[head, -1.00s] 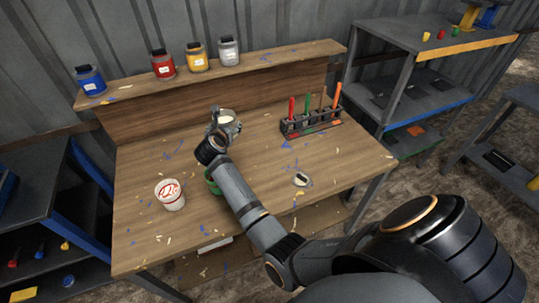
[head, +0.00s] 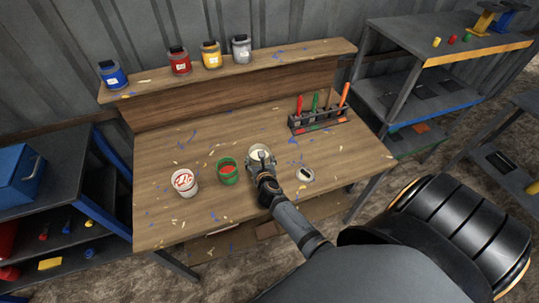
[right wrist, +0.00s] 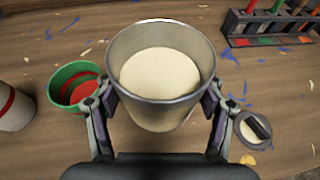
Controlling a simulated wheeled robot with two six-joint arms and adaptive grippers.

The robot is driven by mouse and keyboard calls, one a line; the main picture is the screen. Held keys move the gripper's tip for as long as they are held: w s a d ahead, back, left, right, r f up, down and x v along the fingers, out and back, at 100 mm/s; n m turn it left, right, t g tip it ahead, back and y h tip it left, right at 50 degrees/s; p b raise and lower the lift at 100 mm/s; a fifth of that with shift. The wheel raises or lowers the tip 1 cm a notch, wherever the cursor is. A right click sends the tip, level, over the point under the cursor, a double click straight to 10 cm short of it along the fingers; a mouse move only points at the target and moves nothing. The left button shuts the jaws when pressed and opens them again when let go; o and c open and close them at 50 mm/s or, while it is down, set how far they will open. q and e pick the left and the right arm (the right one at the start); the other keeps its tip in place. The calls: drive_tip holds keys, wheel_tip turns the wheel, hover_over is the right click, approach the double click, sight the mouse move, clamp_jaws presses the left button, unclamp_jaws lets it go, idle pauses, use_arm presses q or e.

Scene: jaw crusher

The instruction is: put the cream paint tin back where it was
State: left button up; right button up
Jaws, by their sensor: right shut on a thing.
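The cream paint tin (head: 256,150) is an open metal tin with cream paint inside. In the head view it is over the bench top, right of a green pot. It fills the middle of the right wrist view (right wrist: 160,112), upright or nearly so. My right gripper (head: 262,163) is shut on it, one finger on each side. I cannot tell whether its base touches the bench. A round lid with a dark handle (head: 305,174) lies on the bench to its right, also in the right wrist view (right wrist: 254,128). My left gripper is not in view.
The green pot (head: 228,172) with red inside stands close left, with a white pot with red marks (head: 184,181) beyond. A tool rack (head: 318,122) stands at the back right. The raised shelf (head: 145,88) holds blue, red, yellow and grey tins. The bench's back middle is clear.

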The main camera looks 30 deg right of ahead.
drive_tip(key=w+d+f+b, duration=0.1)
drive_tip(key=d+f+b, duration=0.1)
drive_tip(key=w+d+f+b, duration=0.1)
drive_tip(key=d+f+b, duration=0.1)
drive_tip(key=w+d+f+b, duration=0.1)
drive_tip(key=d+f+b, duration=0.1)
drive_tip(key=shift+w+d+f, duration=0.3)
drive_tip(key=shift+w, duration=0.05)
drive_tip(key=shift+w+d+f, duration=0.15)
drive_tip(key=shift+d+f+b, duration=0.2)
drive_tip(key=shift+b, duration=0.25)
drive_tip(key=f+b, duration=0.3)
drive_tip(key=b, duration=0.1)
drive_tip(key=shift+w+d+f, duration=0.2)
drive_tip(key=shift+d+f, duration=0.05)
drive_tip(key=shift+f, duration=0.1)
drive_tip(key=shift+r, duration=0.2)
drive_tip(key=shift+f, duration=0.1)
drive_tip(key=o, duration=1.6)
drive_tip(key=shift+o, duration=0.2)
